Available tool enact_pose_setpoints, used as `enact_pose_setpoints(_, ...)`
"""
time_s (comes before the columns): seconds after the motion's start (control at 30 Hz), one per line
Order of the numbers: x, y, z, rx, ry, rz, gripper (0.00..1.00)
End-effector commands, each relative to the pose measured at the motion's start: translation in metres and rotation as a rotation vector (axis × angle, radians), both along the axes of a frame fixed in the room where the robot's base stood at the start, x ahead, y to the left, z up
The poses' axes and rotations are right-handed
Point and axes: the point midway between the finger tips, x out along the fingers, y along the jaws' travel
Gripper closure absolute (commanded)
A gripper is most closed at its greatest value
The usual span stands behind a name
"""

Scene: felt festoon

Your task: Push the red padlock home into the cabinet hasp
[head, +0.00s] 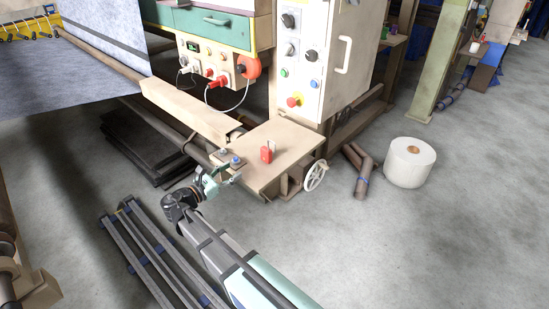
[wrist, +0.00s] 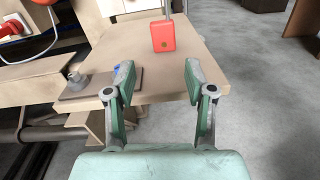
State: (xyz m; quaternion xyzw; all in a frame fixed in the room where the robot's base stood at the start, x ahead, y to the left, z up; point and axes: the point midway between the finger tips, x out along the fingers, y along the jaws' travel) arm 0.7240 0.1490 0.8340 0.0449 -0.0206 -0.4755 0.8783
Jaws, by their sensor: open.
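The red padlock (head: 266,154) stands upright on the beige table top (head: 290,140), near its middle. In the wrist view the padlock (wrist: 163,37) shows its red body with a small dark spot low on its face and a grey shackle rising out of frame. My gripper (wrist: 157,82) is open and empty, its two fingers apart at the table's near edge, with the padlock ahead of them and not touched. In the head view my gripper (head: 222,178) is at the table's left corner. The cream cabinet (head: 312,75) stands behind the table; I cannot make out its hasp.
A dark plate with bolts (wrist: 85,86) and a blue knob lies left of my fingers. A handwheel (head: 316,175) hangs off the table's right front. A white roll (head: 409,162) stands on the floor at right. A red plug (wrist: 10,28) with a cable is at far left.

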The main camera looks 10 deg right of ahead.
Motion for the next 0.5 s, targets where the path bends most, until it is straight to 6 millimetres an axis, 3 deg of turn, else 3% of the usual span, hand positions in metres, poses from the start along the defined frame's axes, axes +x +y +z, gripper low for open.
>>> enact_pose_setpoints(0.27, 0.006, -0.015, 0.002, -0.063, 0.081, -0.009, 0.46)
enact_pose_setpoints(0.5, 0.031, -0.054, 0.002, -0.061, 0.081, -0.010, 0.46)
